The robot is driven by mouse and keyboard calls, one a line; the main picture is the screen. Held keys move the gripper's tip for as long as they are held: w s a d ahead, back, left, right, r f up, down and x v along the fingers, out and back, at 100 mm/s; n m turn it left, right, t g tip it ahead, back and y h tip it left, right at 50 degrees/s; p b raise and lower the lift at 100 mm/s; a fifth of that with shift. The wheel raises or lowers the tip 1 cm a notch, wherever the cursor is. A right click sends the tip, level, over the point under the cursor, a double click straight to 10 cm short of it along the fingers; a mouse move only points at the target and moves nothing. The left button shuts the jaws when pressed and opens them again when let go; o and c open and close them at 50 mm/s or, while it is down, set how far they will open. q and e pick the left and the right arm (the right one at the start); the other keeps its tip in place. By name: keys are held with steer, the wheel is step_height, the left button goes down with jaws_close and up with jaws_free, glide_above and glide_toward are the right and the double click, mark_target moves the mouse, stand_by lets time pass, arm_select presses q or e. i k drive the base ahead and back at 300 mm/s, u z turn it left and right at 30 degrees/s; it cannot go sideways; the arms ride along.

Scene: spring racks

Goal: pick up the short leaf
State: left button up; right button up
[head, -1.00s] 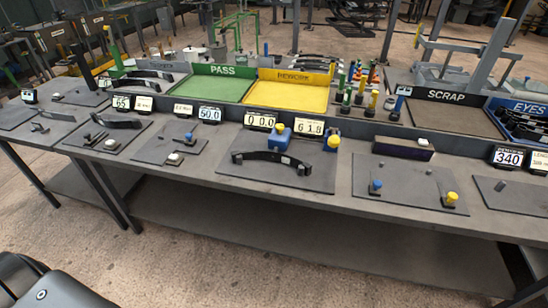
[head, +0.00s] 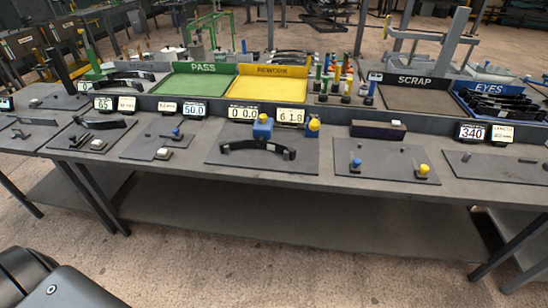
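Several dark curved leaves are in the head view, and I cannot tell for certain which is the short leaf. One arched black leaf (head: 258,146) lies on the middle mat, in front of a blue block. A smaller-looking dark leaf (head: 105,123) lies on a mat at the left. More dark leaves (head: 130,79) lie at the back left, beside the PASS tray. Nothing holds the leaves on the mats. Neither gripper shows; only a dark part of my own body is at the lower left.
The long grey bench (head: 270,182) spans the view. Behind its front strip are the green PASS tray (head: 198,84), yellow REWORK tray (head: 270,92), SCRAP tray (head: 418,98) and blue EYES bin (head: 462,90). Coloured pegs stand between REWORK and SCRAP. Small knobbed fixtures sit on several mats.

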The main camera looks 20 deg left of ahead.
mark_target(240, 145)
steer(key=z, duration=0.45)
steer(key=k, duration=1.05)
steer(key=u, duration=0.1)
steer(key=i, duration=0.55)
steer(key=u, duration=0.8)
steer(key=i, duration=0.8)
steer(key=z, duration=0.1)
